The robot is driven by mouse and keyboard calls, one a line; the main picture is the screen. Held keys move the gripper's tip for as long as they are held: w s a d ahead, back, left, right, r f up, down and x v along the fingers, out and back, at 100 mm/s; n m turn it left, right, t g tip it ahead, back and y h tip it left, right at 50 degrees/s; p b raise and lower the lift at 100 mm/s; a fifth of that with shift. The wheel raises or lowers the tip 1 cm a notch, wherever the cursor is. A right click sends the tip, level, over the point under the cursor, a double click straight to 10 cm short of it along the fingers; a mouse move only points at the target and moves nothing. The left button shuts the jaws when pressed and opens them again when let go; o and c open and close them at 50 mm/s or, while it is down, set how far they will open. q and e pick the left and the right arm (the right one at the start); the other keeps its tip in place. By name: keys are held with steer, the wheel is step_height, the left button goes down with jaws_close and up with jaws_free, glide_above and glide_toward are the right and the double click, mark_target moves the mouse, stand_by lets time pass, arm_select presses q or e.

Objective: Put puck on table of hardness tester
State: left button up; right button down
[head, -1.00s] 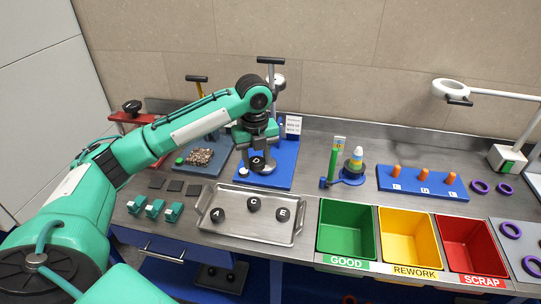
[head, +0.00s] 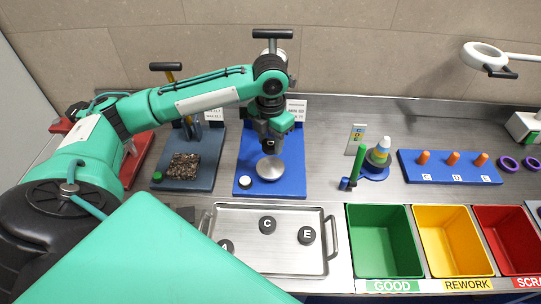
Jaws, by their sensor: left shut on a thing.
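The hardness tester has a blue base (head: 285,184), a post with a black T-handle (head: 272,34), and a round silver table (head: 270,168) that shows bare. My left gripper (head: 268,140) is shut on a small black puck (head: 268,147), just above and behind the silver table, near the post. The puck appears apart from the table, though the fingers partly hide it. The left wrist hides much of the tester's upper part. My right gripper is out of view.
A metal tray (head: 275,262) in front holds black pucks C (head: 267,225), E (head: 306,235) and A. Green (head: 382,241), yellow and red bins stand to the right. A ring stand (head: 376,172) is right of the tester; a blue-grey plate with dark granules (head: 184,167) is left.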

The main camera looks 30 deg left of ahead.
mark_target(270, 144)
arm_select(q)
step_height(270, 144, down, 3)
steer(key=shift+f, duration=0.2)
step_height(270, 144, down, 4)
steer(key=shift+r+p, duration=0.15)
steer(key=shift+p, duration=0.45)
steer(key=shift+f, duration=0.2)
steer(key=o, duration=1)
steer(key=shift+c, duration=0.2)
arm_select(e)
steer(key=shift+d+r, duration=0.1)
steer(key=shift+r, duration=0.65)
